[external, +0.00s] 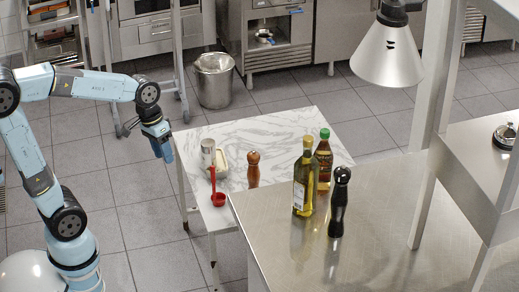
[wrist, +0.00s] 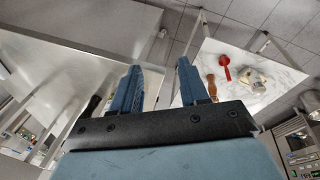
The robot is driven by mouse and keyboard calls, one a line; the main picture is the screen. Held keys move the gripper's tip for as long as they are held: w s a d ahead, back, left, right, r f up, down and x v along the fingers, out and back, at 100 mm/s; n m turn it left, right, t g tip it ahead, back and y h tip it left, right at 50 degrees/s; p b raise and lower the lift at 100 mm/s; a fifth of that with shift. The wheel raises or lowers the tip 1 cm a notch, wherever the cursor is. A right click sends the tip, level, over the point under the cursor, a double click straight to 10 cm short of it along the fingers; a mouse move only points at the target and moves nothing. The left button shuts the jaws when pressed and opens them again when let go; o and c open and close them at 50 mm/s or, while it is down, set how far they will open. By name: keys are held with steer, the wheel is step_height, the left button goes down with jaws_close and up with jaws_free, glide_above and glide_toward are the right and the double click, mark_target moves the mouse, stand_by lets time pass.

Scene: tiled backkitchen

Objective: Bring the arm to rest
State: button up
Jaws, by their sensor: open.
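My gripper (external: 164,152) points down just left of the marble-topped table in the external view, apart from it. In the wrist view my gripper (wrist: 160,72) shows two blue fingers standing apart with nothing between them. My arm is bent, raised from its base at the left and reaching right. Whether it is moving cannot be told.
The marble table (external: 275,125) holds a red ladle (external: 217,198), a tin (external: 208,152), a white dish (external: 222,165) and a wooden mill (external: 253,168). A steel counter (external: 380,240) bears two bottles and a black mill (external: 339,205). A bin (external: 215,85) stands behind.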

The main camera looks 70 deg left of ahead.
steer(key=s+d+r+m+t+y, duration=0.1)
steer(key=s+d+r+m+t, duration=0.2)
steer(key=s, duration=0.8)
steer(key=shift+s+r+m+t+y, duration=0.3)
steer(key=shift+r+m+t, duration=0.1)
steer(key=shift+r+m, duration=0.35)
steer(key=shift+f, duration=0.1)
